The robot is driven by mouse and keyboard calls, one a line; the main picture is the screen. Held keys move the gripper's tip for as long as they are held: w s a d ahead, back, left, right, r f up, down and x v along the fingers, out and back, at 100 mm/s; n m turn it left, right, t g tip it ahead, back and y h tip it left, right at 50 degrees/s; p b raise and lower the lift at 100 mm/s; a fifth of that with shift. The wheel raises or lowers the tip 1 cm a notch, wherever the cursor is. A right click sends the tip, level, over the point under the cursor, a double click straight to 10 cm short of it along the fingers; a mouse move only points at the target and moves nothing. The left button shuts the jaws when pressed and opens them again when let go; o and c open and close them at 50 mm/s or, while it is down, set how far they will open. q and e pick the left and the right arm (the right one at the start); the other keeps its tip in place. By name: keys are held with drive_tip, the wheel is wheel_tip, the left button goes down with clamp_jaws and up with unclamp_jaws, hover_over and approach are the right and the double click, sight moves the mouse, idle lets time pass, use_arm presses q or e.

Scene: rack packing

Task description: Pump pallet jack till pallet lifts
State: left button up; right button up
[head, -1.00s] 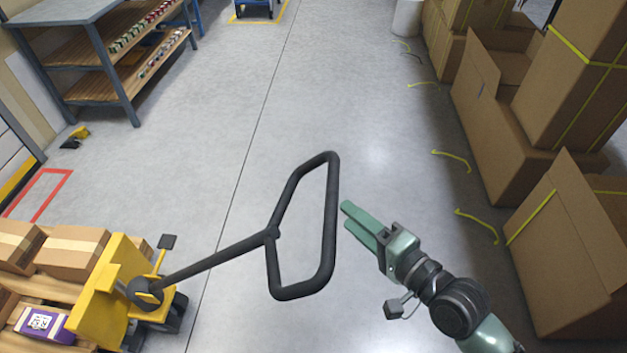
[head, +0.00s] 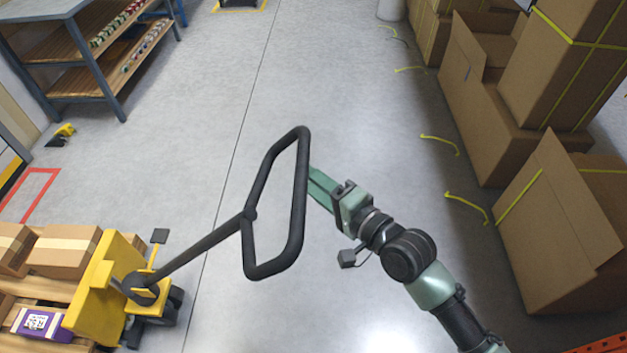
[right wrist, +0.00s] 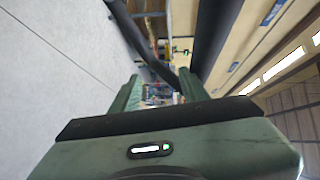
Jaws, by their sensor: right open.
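The yellow pallet jack (head: 100,287) stands at the lower left of the head view. Its black handle slants up to the right and ends in a loop (head: 299,215). The pallet (head: 52,286) beside it carries cardboard boxes and a purple box. My right gripper (head: 316,184) is open and empty, at the right bar of the loop; the bar hides part of its fingers. In the right wrist view a dark bar passes near the open fingers (right wrist: 162,92). I cannot tell whether they touch it. My left gripper is not in view.
Large cardboard boxes (head: 568,215) line the right side, with yellow straps (head: 440,143) on the floor beside them. A shelf bench (head: 85,60) stands at the upper left. The grey floor in the middle is clear.

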clamp_jaws()
idle(1.3)
